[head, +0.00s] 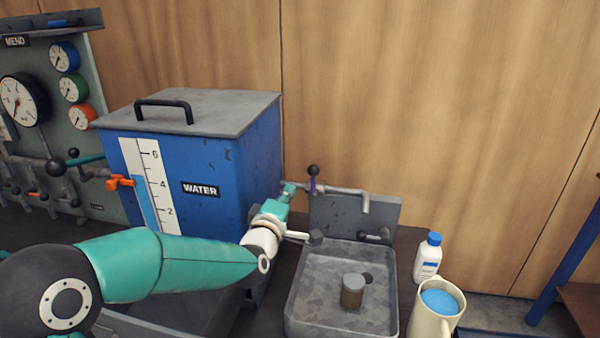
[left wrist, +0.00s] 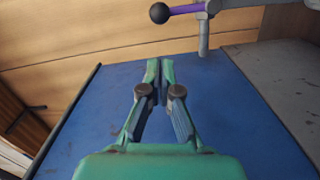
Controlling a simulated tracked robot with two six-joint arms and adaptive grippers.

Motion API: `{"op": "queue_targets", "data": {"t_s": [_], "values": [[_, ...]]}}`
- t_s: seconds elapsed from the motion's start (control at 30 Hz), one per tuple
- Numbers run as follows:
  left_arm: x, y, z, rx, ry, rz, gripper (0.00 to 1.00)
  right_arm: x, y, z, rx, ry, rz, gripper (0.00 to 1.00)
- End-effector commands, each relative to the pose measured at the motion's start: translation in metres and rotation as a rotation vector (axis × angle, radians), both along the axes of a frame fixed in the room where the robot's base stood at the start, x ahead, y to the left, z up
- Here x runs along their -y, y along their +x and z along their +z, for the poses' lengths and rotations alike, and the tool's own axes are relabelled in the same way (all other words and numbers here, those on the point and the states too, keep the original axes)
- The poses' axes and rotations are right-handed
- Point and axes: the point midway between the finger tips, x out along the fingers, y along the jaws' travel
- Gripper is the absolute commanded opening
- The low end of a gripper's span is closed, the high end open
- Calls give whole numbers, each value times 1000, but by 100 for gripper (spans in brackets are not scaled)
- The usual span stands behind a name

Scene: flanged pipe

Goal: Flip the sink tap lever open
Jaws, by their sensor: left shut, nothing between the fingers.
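The sink tap is a grey pipe with a down-turned spout (head: 365,201) above the basin. Its lever (head: 313,178) has a purple stem and a black ball and stands upright in the head view. In the left wrist view the lever (left wrist: 187,9) is at the top, its ball to the left. My left gripper (head: 289,189) is teal, shut and empty, beside the water tank's right side and just left of the lever. In the left wrist view its closed fingers (left wrist: 157,72) are apart from the lever. My right gripper is in neither view.
The blue water tank (head: 242,150) stands left of the tap. The grey sink basin (head: 318,310) holds a small brown jar (head: 352,293). A white bottle (head: 427,258) and a cream mug (head: 425,322) stand to the right. A gauge panel (head: 84,145) is far left.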

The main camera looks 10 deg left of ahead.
Motion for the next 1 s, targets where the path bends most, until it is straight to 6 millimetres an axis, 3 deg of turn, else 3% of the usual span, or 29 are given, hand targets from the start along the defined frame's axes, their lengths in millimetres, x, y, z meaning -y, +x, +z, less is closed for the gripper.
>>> {"op": "queue_targets", "data": {"t_s": [0.27, 0.7, 1.0], "values": [[1, 9, 1, 0, 0, -1, 0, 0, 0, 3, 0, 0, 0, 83], [8, 76, 0, -1, 0, -6, 0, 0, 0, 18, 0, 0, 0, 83], [10, 100, -1, -1, 0, -8, 0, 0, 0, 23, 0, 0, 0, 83]]}}
